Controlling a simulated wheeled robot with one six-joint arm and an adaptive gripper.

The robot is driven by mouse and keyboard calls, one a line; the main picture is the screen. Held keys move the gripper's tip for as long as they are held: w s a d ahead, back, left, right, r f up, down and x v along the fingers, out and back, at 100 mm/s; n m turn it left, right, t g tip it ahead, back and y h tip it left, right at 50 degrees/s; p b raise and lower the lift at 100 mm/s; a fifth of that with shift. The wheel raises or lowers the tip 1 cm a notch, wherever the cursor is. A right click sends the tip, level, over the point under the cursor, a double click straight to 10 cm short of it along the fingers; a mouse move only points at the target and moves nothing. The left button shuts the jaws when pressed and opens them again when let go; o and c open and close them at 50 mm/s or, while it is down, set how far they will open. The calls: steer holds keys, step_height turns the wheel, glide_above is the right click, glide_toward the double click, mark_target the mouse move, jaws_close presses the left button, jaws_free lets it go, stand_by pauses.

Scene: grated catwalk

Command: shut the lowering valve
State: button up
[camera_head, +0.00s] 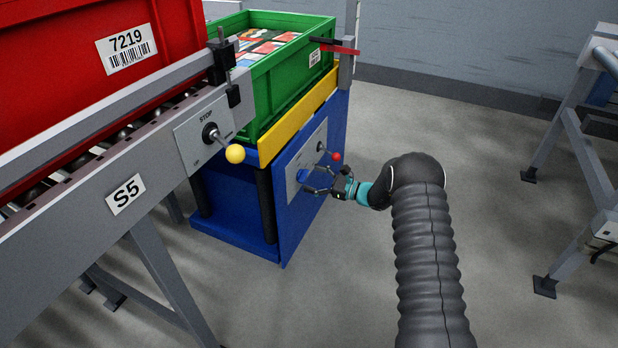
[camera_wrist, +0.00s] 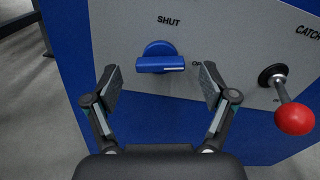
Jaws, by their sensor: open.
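The lowering valve is a blue knob with a flat bar handle (camera_wrist: 162,64) on a grey plate, in the middle of the wrist view. Its bar lies level, with a pale line toward the right end. The word SHUT is printed above it; a label starting with O at its right is partly covered by a finger. My gripper (camera_wrist: 158,84) is open and empty, one finger on each side below the knob; I cannot tell that either touches it. In the head view, my gripper (camera_head: 312,180) is at the plate, with the blue knob (camera_head: 303,175) partly hidden.
A red ball lever (camera_wrist: 294,118) marked CATCH is close right of my gripper. A yellow-ball STOP lever (camera_head: 235,153) is on the conveyor (camera_head: 60,220) at left. A green crate (camera_head: 285,95) sits above the blue lift (camera_head: 232,215).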

steer(key=shift+x, duration=0.9)
steer(key=c, duration=1.2)
steer(key=shift+o, duration=0.2)
